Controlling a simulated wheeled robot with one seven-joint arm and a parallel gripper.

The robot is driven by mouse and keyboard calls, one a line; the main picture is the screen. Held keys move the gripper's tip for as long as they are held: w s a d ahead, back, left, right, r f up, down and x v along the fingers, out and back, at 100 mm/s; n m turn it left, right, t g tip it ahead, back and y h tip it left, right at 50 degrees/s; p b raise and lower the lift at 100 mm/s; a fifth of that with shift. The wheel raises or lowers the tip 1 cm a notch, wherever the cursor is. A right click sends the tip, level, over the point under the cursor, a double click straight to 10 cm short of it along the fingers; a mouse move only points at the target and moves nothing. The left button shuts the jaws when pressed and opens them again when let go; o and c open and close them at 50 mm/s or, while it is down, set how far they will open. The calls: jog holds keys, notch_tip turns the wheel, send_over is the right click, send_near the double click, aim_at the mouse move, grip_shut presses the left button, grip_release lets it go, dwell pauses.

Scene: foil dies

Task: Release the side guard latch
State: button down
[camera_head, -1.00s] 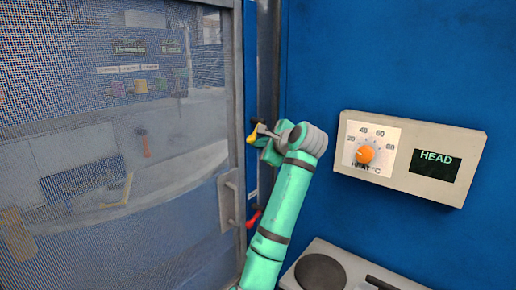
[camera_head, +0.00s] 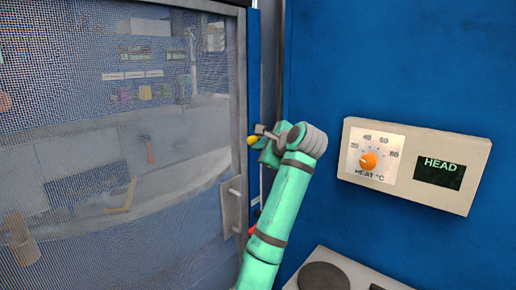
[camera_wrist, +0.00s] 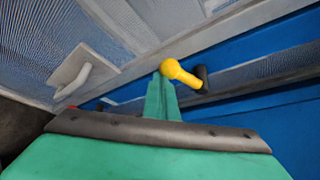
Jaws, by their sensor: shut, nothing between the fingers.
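The side guard is a mesh door (camera_head: 120,160) in a grey frame, filling the left of the head view. A lever with a yellow knob (camera_head: 253,140) sits at the door's right edge. In the wrist view the yellow knob (camera_wrist: 178,72) joins a black part on the grey post. My gripper (camera_head: 262,143) is shut and empty, right at the yellow knob. In the wrist view my gripper's fingertips (camera_wrist: 158,78) are just left of the knob; I cannot tell if they touch. A red part (camera_head: 254,220) lower down is mostly hidden by my arm.
A white pull handle on a plate (camera_head: 233,206) is on the door, left of my arm. A beige heat control box (camera_head: 415,165) with an orange dial sticks out from the blue wall at right. A pale unit with a dark round top (camera_head: 324,277) is below.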

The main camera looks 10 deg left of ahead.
jog(key=shift+s+a+r, duration=0.1)
jog(key=shift+a+r, duration=0.1)
jog(key=shift+r, duration=0.05)
